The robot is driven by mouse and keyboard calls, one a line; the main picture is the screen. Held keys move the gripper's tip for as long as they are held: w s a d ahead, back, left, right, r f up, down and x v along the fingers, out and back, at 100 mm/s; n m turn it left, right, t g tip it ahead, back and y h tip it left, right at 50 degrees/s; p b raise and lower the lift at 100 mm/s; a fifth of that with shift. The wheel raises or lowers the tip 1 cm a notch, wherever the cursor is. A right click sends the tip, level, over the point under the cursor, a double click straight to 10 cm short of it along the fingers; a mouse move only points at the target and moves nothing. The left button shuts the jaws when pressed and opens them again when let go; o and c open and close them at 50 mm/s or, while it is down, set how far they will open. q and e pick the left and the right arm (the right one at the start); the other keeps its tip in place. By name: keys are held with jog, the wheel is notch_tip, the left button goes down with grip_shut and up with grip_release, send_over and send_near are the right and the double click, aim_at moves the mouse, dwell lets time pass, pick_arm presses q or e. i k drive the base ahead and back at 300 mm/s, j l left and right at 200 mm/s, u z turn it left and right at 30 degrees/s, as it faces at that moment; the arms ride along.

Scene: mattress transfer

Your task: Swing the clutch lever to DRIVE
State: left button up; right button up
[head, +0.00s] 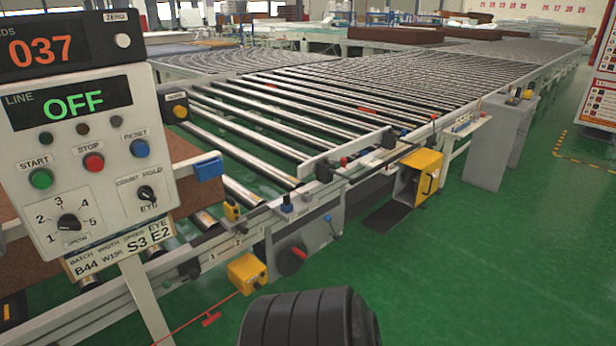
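No label for a clutch lever or a DRIVE mark is readable in the head view. A dark round disc (288,262) with a red grip (299,253) sits on a grey housing at the front side of the roller conveyor (240,195). It looks like a lever or handwheel, but I cannot tell its setting. A smaller red-tipped part (344,161) stands on the conveyor's side rail further back. Neither of my grippers is in view. A black ridged rounded part fills the bottom middle, apart from the disc in the picture.
A control panel (85,150) at the left reads OFF, with 037 on the display above. A yellow box (247,273) with a red cord sits low on the conveyor side. Another yellow box (420,176) is beyond a black floor mat (387,217). Green floor (480,260) is clear at right.

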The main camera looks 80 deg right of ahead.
aim_at(329, 218)
jog(key=z, duration=2.9)
jog(key=i+l, duration=0.5)
jog(key=l, duration=0.15)
jog(key=i+l, duration=0.5)
jog(key=l+z, duration=0.05)
jog(key=l, duration=0.1)
